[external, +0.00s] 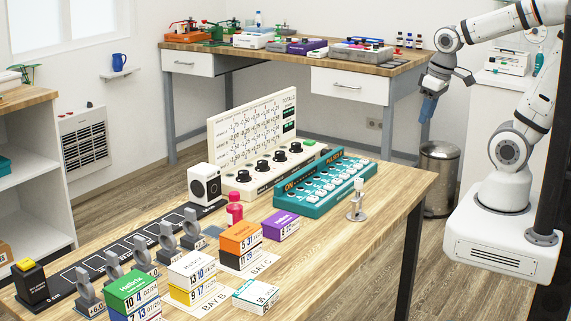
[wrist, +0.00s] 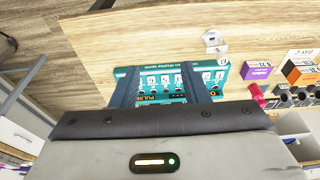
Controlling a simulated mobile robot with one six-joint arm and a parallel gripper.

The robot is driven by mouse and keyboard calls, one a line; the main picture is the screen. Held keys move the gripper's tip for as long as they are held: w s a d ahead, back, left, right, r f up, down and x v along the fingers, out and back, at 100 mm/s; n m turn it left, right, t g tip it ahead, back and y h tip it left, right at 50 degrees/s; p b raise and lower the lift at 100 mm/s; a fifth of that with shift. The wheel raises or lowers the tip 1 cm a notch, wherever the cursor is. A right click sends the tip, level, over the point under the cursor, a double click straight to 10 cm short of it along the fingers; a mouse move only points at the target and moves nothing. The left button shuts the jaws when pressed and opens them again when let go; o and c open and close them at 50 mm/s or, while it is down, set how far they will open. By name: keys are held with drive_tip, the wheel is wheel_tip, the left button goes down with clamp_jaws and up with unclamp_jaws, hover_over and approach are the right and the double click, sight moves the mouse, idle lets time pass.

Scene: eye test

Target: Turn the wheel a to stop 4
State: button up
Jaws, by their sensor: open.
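A cream console (external: 238,186) with several black knobs, one of them the leftmost knob (external: 243,176), stands toward the back of the wooden table. An upright cream board (external: 255,128) with rows of numbers rises behind the knobs. Which knob is wheel a, and where each one points, is too small to read. My gripper (external: 428,108) hangs high to the right of the console, well apart from it. In the wrist view my gripper (wrist: 160,88) shows two blue fingers spread apart with nothing held; the cream console is not clearly visible there.
A teal switch box (external: 322,192) stands right in front of the console; it also shows beyond my fingers in the wrist view (wrist: 163,82). A white speaker-like box (external: 204,184), a red bottle (external: 235,209), a small metal stand (external: 356,207) and several boxes stand nearby.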

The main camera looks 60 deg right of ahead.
drive_tip(key=shift+o, duration=1)
drive_tip(key=w+a+m+b, duration=0.2)
drive_tip(key=w+m, duration=0.3)
drive_tip(key=w, duration=0.5)
drive_tip(key=shift+w+r+m+y+b, duration=0.2)
drive_tip(key=shift+r+m+y+b, duration=0.1)
drive_tip(key=shift+b, duration=0.35)
drive_tip(key=m+y+b, duration=0.3)
drive_tip(key=m+b, duration=0.7)
drive_tip(key=m, duration=1.1)
hover_over(244, 172)
drive_tip(key=s+d, duration=0.2)
drive_tip(key=d, duration=0.1)
wheel_tip(244, 172, down, 15)
drive_tip(key=shift+t, duration=0.3)
drive_tip(key=x, duration=0.7)
drive_tip(key=shift+a, duration=0.1)
drive_tip(key=c, duration=1)
drive_tip(key=shift+o, duration=0.2)
